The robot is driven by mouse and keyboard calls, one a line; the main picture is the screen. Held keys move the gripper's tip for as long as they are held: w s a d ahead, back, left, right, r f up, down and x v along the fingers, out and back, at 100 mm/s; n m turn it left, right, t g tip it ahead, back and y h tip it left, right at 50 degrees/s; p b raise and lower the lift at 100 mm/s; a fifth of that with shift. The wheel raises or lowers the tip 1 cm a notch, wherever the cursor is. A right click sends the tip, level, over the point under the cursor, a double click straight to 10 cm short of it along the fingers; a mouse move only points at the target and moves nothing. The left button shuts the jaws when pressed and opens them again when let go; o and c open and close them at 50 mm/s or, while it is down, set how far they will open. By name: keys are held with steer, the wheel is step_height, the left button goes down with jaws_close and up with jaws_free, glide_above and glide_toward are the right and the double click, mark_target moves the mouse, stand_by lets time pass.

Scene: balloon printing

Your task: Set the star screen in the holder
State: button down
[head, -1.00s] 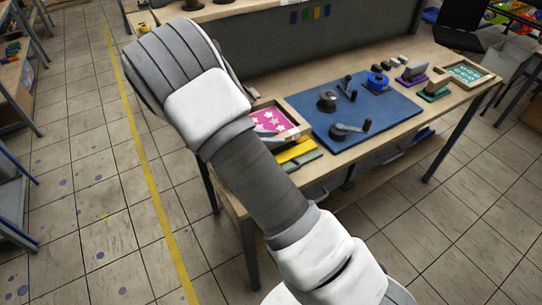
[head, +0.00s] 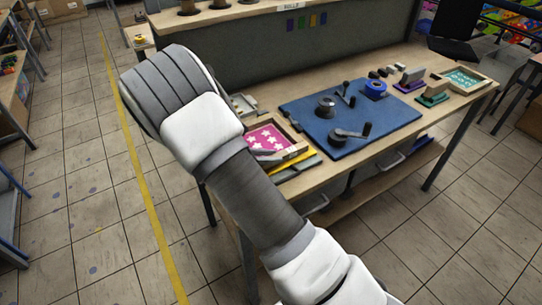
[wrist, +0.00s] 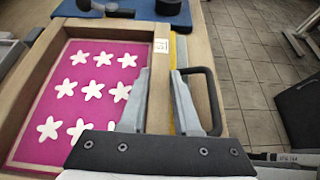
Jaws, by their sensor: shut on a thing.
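The star screen (wrist: 85,85) is a pink sheet with white stars in a wooden frame. It fills the left of the wrist view and shows at the bench's left end in the head view (head: 268,137). My gripper (wrist: 161,70) is shut on the right rail of its frame, one finger on each side. A blue board (head: 345,118) with black knobs and crank-like levers lies right of the screen. I cannot tell which part is the holder.
A yellow strip (wrist: 179,110) and a dark handle (wrist: 212,100) lie just right of the gripped rail. The floor in front is clear.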

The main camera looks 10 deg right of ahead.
steer(key=shift+f, duration=0.2)
steer(key=c, duration=0.6)
jaws_free()
